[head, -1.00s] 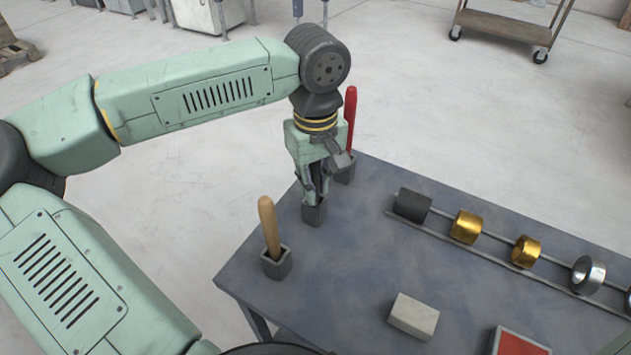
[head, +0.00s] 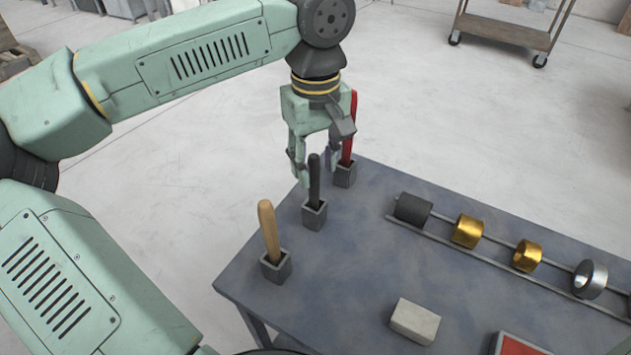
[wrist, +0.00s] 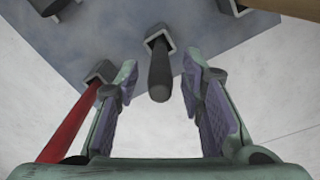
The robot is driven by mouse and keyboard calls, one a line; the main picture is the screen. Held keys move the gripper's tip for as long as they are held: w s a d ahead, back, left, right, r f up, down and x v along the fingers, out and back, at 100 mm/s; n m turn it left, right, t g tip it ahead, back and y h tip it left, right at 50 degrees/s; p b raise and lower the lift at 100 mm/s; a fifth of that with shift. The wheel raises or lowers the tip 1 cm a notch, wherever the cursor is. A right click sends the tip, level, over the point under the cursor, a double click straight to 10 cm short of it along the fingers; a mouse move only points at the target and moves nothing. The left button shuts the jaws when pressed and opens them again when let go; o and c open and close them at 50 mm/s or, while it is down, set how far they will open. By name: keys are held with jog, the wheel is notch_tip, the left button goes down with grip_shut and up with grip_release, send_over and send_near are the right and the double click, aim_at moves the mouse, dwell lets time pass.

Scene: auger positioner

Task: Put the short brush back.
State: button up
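The short brush, taken to be the one with the black handle (head: 314,178), stands upright in the middle grey square holder (head: 314,214). In the wrist view its handle (wrist: 160,75) lies between my open fingers, apart from both, with the holder (wrist: 158,40) beyond. My gripper (head: 317,172) is open and empty, pointing down just above and behind the handle top in the head view. The brush's lower end is hidden inside the holder.
A red handle (head: 349,135) stands in a holder behind, close to my gripper. A wooden handle (head: 268,230) stands in a holder in front. Rings including a gold one (head: 467,231) sit on rails at right. A pale block (head: 414,320) lies near the table front.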

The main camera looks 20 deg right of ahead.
notch_tip(320, 180, up, 6)
jog(key=shift+r, duration=0.1)
